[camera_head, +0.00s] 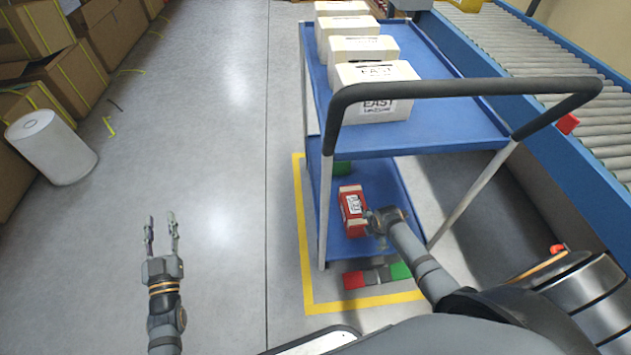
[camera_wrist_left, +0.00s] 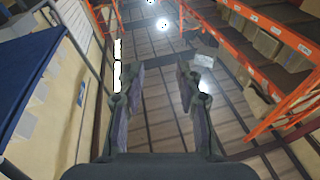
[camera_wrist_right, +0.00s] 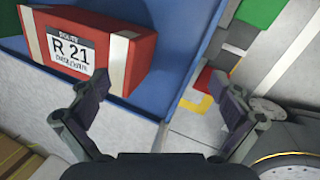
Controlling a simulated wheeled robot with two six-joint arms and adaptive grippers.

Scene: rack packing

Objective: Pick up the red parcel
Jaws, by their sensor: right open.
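The red parcel (camera_head: 353,220) has white bands and a white label. It lies on the blue lower shelf (camera_head: 341,247) of the cart. In the right wrist view the parcel (camera_wrist_right: 118,58) fills the upper left, and its label reads R 21. My right gripper (camera_head: 372,221) is beside the parcel's right side in the head view. In its wrist view the right gripper (camera_wrist_right: 160,92) is open with nothing between its fingers. My left gripper (camera_head: 162,222) is open and empty over the floor at left, and its parted fingers show in the left wrist view (camera_wrist_left: 162,78).
White boxes marked EAST (camera_head: 375,73) stand on the cart's upper shelf (camera_head: 440,135). The black handle (camera_head: 470,88) and posts rise around the lower shelf. A green item (camera_head: 342,168) is behind the parcel. A roller conveyor (camera_head: 560,70) runs at right.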

